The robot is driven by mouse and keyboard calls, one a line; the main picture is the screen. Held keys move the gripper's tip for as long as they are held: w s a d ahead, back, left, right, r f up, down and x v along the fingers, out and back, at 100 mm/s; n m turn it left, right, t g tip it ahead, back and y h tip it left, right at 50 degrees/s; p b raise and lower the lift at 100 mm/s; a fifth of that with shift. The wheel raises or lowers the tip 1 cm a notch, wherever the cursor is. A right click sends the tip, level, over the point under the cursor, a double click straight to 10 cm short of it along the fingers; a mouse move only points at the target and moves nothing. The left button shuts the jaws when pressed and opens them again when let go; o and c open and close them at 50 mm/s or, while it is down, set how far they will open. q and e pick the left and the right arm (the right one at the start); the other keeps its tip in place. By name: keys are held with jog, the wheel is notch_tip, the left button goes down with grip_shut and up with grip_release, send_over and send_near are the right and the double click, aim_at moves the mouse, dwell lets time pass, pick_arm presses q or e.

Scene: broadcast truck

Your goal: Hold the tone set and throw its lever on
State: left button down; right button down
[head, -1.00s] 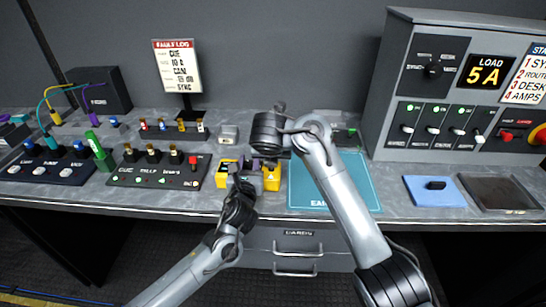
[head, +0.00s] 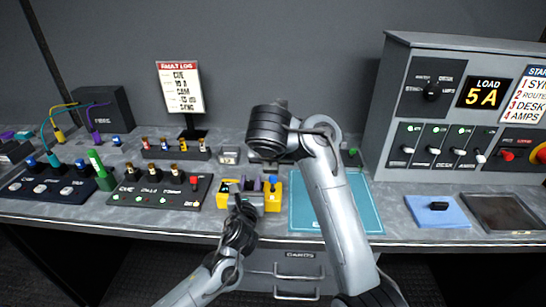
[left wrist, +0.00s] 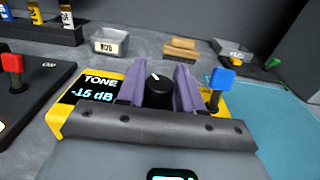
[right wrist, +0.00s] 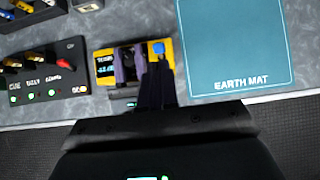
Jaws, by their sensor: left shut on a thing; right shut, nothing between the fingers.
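The tone set (head: 275,204) is a yellow box on the bench with a dark display reading TONE -15 dB (left wrist: 95,90), a black knob (left wrist: 159,90) and a blue-capped lever (left wrist: 221,80). The lever stands roughly upright in the left wrist view. My left gripper (left wrist: 159,85) is shut on the tone set, its purple fingers on both sides of the knob. My right gripper (right wrist: 157,70) is shut and empty, its fingertips close to the blue lever (right wrist: 158,48). I cannot tell whether they touch it. In the head view my right arm hides part of that gripper.
A teal earth mat (head: 360,208) lies right of the tone set. A black panel with several switches (head: 155,192) stands left of it. A small grey tin (head: 229,157) is behind. A grey load console (head: 450,125) stands at the right, beside a blue pad (head: 455,217).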

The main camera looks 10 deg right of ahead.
jog(key=shift+v, duration=0.9)
jog(key=shift+w+r, duration=0.15)
pick_arm(q)
jog(key=c, duration=0.7)
grip_release()
jog(key=shift+o, duration=0.2)
jog(key=shift+s, duration=0.15)
